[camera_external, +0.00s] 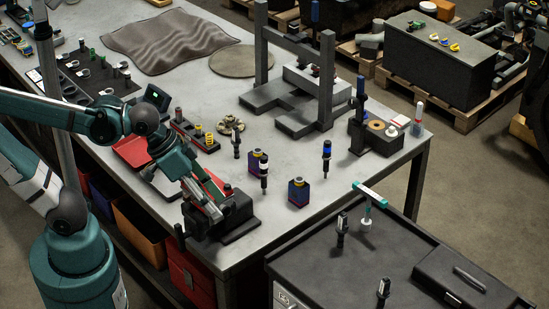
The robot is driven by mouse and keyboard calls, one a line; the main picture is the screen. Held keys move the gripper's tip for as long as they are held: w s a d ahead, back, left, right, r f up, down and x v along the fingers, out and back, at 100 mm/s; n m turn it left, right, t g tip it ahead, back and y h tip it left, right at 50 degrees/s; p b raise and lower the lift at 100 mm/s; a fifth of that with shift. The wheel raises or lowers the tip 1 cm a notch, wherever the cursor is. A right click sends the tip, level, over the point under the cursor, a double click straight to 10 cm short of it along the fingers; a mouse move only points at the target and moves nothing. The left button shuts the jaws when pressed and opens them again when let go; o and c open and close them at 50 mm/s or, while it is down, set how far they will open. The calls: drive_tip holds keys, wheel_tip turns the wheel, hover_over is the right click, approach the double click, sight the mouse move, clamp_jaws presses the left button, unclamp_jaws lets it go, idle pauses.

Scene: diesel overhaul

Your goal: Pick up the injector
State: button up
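Several slim dark upright parts look like injectors, and I cannot tell which one is meant. One with a blue band (326,154) stands near the right part of the bench. Another with a pale band (264,172) stands beside a purple-and-blue block. A third dark one (236,142) stands farther back. Two more stand on the dark cabinet top, one near its left edge (341,232) and one near its front (383,290). My gripper (212,207) is low at the bench's front, by a dark vise-like block (238,212). Its fingers blend with that block, so their opening is unclear.
A grey press-like frame (268,50) stands at the back of the bench (290,225). Two small coloured blocks (299,192) (258,161) stand near the injector-like parts. A red tray (133,152) and a parts rack (190,131) lie left. A dark cabinet (300,265) adjoins the right.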

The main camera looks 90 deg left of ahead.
drive_tip(key=w+a+f+n+h+b, duration=0.3)
drive_tip(key=w+a+f+n+b, duration=0.35)
drive_tip(key=w+a+n, duration=0.45)
drive_tip(key=n+t+h+b, duration=0.5)
drive_tip(key=n+b, duration=0.3)
drive_tip(key=n, duration=0.7)
hover_over(264, 176)
drive_tip(key=s+a, duration=0.1)
drive_tip(key=a, duration=0.1)
drive_tip(key=f, duration=1.5)
drive_tip(key=shift+s+a+f, duration=0.15)
drive_tip(key=shift+s+f, duration=0.05)
drive_tip(key=shift+f, duration=0.2)
drive_tip(key=s+a+f+b, duration=0.1)
drive_tip(key=s+a+f, duration=0.2)
drive_tip(key=s, duration=0.2)
drive_tip(key=shift+a+f+t, duration=0.2)
drive_tip(key=shift+a+t, duration=0.2)
drive_tip(key=shift+x, duration=1.25)
